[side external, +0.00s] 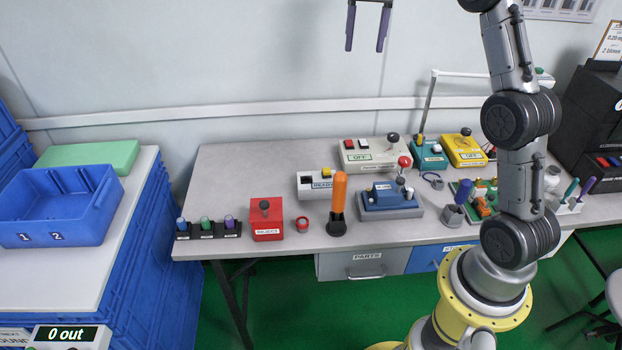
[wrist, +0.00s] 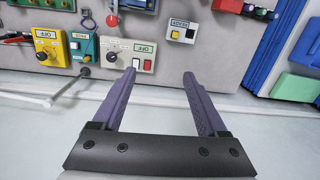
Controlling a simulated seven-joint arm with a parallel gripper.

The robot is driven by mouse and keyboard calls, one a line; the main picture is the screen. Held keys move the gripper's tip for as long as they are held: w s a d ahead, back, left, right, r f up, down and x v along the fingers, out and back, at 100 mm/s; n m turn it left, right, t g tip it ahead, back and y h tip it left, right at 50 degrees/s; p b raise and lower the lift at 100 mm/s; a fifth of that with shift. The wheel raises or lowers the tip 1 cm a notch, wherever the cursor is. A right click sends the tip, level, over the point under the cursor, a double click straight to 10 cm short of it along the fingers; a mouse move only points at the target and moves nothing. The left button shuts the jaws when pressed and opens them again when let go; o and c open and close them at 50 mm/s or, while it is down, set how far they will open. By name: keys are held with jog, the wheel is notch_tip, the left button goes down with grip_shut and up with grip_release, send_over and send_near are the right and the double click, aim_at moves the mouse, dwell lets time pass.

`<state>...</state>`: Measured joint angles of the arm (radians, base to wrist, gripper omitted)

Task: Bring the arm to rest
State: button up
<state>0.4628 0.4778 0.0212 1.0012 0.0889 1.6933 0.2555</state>
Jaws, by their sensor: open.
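My gripper (side external: 368,28) is open and empty, high above the back of the workbench near the wall in the side external view. Its two purple fingers stand apart in the wrist view (wrist: 158,98), with nothing between them. Only its lower part shows at the top edge of the side external view. My arm rises at the right of that view. The fingers touch nothing; the bench and its devices lie well below.
The grey workbench (side external: 245,165) holds several testers, among them a white box (side external: 372,153), a yellow box (side external: 462,150), a blue box (side external: 390,203) and a red box (side external: 265,220). An orange-handled tool (side external: 339,195) stands upright. A blue bin (side external: 60,205) sits at left. A lamp (side external: 428,105) rises behind.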

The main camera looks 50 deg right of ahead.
jog(key=s+a+r+n+t+h, duration=0.1)
jog(key=s+a+r+n+t, duration=0.35)
jog(key=s+a, duration=1.25)
jog(key=s+a+f+n+t, duration=0.1)
jog(key=s+a+f+n, duration=0.1)
jog(key=s+f, duration=0.8)
jog(key=shift+a+f+n, duration=0.2)
jog(key=shift+f+n, duration=0.6)
jog(key=shift+n, duration=0.05)
